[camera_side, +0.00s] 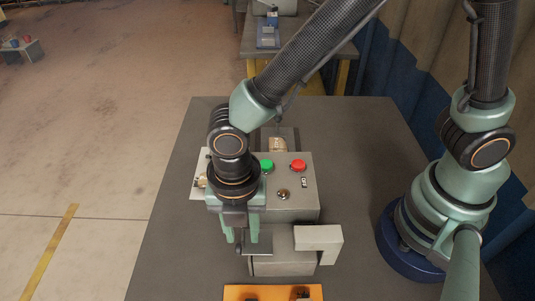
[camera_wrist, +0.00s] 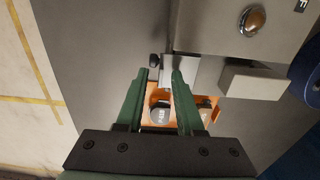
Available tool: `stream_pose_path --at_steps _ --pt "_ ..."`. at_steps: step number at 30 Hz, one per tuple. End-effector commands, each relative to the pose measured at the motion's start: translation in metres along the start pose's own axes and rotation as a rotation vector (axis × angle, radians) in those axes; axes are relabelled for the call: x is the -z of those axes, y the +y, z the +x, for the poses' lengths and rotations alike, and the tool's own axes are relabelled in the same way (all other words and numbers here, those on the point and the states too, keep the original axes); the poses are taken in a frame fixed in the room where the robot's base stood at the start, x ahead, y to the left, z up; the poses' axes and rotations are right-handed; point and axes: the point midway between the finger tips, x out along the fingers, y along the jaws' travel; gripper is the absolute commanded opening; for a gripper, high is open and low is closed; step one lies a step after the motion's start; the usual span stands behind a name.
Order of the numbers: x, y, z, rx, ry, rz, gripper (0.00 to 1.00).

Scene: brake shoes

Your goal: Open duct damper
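I cannot make out a part that is clearly a duct damper. A grey control box (camera_side: 290,195) has a green button (camera_side: 267,165), a red button (camera_side: 299,165) and a round metal knob (camera_side: 283,194); the knob also shows in the wrist view (camera_wrist: 253,20). A grey block (camera_side: 283,264) with a thin plate (camera_side: 258,246) stands in front of the box. My gripper (camera_side: 240,238) points down at the left of this plate. In the wrist view, its green fingers (camera_wrist: 160,73) are apart with nothing clearly held. The right fingertip overlaps the plate (camera_wrist: 182,72); contact cannot be told.
A pale angled bracket (camera_side: 318,238) projects to the right of the block. An orange tray (camera_side: 240,292) with dark round parts lies at the front edge of the picture; it also shows between the fingers (camera_wrist: 173,98). The grey table (camera_side: 170,255) is clear on the left.

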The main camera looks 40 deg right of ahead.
Motion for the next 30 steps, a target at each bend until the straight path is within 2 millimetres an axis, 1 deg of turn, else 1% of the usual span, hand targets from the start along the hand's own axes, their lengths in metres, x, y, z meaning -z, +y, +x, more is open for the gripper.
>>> stream_pose_path --at_steps 2,5,8,15,18,21,24,30 --pt "0.000 0.001 -0.004 -0.002 0.000 0.000 0.36" --pt "0.000 0.001 -0.016 -0.005 0.000 0.000 0.36" --pt "0.000 0.001 -0.034 -0.007 0.000 0.000 0.36" --pt "0.000 0.002 -0.084 -0.008 0.001 0.000 0.36" --pt "0.000 0.001 -0.100 -0.006 0.000 0.000 0.36" --pt "0.000 0.001 -0.111 -0.005 0.000 0.000 0.36" --pt "0.000 0.001 -0.118 -0.003 0.000 0.000 0.36" --pt "0.000 0.000 -0.121 -0.001 0.000 0.000 0.36"
